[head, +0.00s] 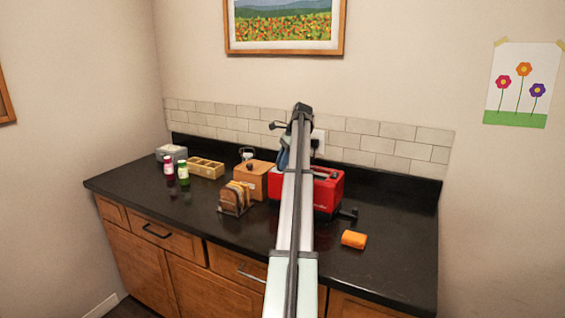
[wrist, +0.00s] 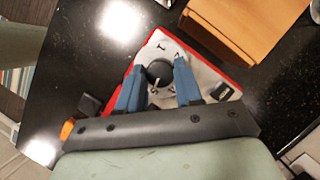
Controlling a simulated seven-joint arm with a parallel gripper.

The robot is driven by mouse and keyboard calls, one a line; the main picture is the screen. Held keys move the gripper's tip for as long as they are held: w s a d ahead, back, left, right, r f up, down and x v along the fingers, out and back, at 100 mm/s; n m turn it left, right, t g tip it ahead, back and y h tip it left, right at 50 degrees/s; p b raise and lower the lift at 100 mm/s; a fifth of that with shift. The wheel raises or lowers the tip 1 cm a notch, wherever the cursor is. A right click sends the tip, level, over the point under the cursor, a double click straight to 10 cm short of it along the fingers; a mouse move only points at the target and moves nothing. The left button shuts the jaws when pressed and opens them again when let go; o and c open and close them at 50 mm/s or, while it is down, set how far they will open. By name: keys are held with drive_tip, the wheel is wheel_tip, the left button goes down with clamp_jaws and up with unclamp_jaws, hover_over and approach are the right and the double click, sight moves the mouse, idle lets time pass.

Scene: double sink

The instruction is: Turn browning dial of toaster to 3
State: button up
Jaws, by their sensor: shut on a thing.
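The red toaster (head: 336,192) stands on the black counter in the head view, partly hidden behind my arm. In the wrist view its light grey end panel (wrist: 203,72) with red edges (wrist: 148,45) shows. The round dark dial (wrist: 159,72) sits on this panel, with a pale pointer mark toward the lower side of the picture. The panel's markings are too small to read surely. My gripper (wrist: 160,66) has its two blue fingers on either side of the dial, shut on it.
A wooden box (head: 253,180) and a rack with bread slices (head: 236,198) stand left of the toaster. Two small jars (head: 176,170), a wooden tray (head: 206,168) and a grey container (head: 171,153) are farther left. An orange item (head: 354,239) lies front right. The far right counter is clear.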

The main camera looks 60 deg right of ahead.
idle(0.4)
drive_tip(key=o, duration=1)
